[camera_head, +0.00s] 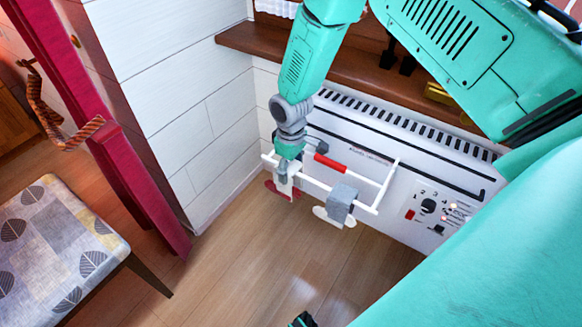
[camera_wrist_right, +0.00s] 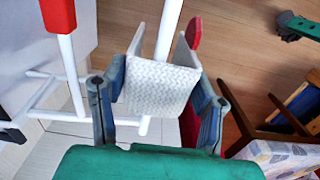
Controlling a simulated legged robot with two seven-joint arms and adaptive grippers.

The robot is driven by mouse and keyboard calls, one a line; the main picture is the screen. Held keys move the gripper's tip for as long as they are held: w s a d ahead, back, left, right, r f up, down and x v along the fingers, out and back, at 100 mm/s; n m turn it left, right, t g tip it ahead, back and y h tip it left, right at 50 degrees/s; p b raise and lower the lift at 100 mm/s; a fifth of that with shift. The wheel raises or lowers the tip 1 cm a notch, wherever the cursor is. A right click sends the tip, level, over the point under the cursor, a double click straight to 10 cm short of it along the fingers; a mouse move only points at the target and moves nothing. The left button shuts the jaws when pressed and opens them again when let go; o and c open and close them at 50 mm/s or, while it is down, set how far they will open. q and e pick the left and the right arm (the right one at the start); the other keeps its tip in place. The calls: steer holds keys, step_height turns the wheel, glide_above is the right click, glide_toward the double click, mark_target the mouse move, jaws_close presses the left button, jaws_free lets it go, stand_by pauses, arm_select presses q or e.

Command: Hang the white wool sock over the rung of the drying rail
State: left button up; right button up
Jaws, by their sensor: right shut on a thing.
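The white wool sock (camera_wrist_right: 160,87), knitted with a red foot end, lies folded across the front rung of the drying rail (camera_head: 380,188). My right gripper (camera_head: 287,168) is shut on it from above, with a finger on each side in the right wrist view (camera_wrist_right: 158,100). The sock's red end (camera_head: 281,191) hangs below the rung in the head view. A grey sock (camera_head: 341,197) with a white foot hangs over the same rung to the right. A small dark green part of my left gripper (camera_head: 302,321) shows at the bottom edge; its jaws are unclear.
The rail is fixed to a white heater (camera_head: 400,165) with a dial and a red sleeve (camera_head: 329,162) on a bar. A wooden sill (camera_head: 335,65) runs above it. A red curtain (camera_head: 110,130) and a patterned seat (camera_head: 50,245) stand left. The wooden floor between is clear.

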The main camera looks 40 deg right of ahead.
arm_select(q)
steer(key=shift+d, duration=0.25)
arm_select(e)
steer(key=shift+d+f, duration=0.1)
steer(key=shift+d, duration=0.2)
steer(key=o, duration=1.2)
arm_select(q)
steer(key=shift+a, duration=0.1)
arm_select(e)
steer(key=shift+a, duration=0.15)
